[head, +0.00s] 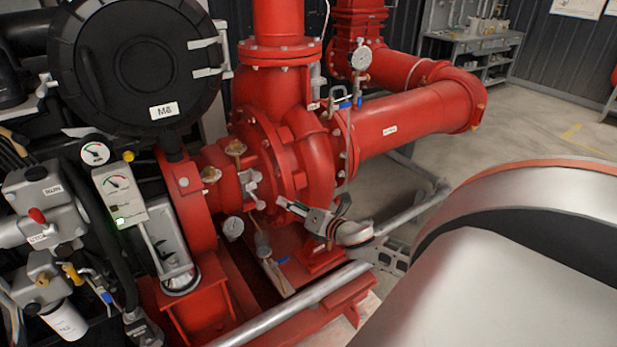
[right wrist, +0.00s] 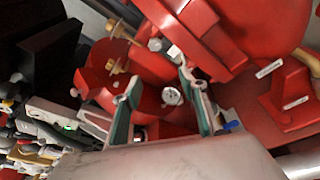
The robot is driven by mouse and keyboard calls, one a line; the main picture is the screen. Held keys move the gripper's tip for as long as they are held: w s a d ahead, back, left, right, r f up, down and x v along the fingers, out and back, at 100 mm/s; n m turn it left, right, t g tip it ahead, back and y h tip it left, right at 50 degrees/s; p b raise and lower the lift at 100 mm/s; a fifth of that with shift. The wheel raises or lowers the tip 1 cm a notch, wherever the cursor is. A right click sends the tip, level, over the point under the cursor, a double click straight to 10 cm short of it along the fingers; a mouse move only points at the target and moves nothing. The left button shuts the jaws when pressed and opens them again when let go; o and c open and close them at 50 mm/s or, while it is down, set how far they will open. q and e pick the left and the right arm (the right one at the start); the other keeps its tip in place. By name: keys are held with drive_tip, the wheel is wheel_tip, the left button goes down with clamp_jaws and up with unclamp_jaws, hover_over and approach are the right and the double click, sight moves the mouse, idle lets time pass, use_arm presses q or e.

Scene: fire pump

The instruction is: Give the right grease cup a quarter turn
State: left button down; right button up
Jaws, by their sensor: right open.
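The right grease cup (head: 235,147) is a small brass cup on top of the red pump's bearing housing, close to the round casing. It also shows near the top of the right wrist view (right wrist: 121,28). A second, similar brass cup (head: 211,174) stands to its left and nearer; it also shows in the right wrist view (right wrist: 118,67). My right gripper (head: 303,213) is in front of the casing, to the right of and lower than both cups, touching neither. In the right wrist view its fingers (right wrist: 158,82) are spread with nothing held. My left gripper is not in view.
A silver fitting (head: 250,187) sits between the cups and my right gripper. A small gauge (head: 233,228) is below the housing. A gauge box (head: 120,194) and the black round cover (head: 135,70) stand left. A grey pipe (head: 290,303) crosses in front.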

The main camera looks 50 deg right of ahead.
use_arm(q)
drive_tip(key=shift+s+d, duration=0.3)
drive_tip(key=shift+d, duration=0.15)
use_arm(e)
drive_tip(key=shift+s+f+m, duration=0.5)
drive_tip(key=shift+s+f, duration=0.1)
drive_tip(key=shift+s, duration=0.35)
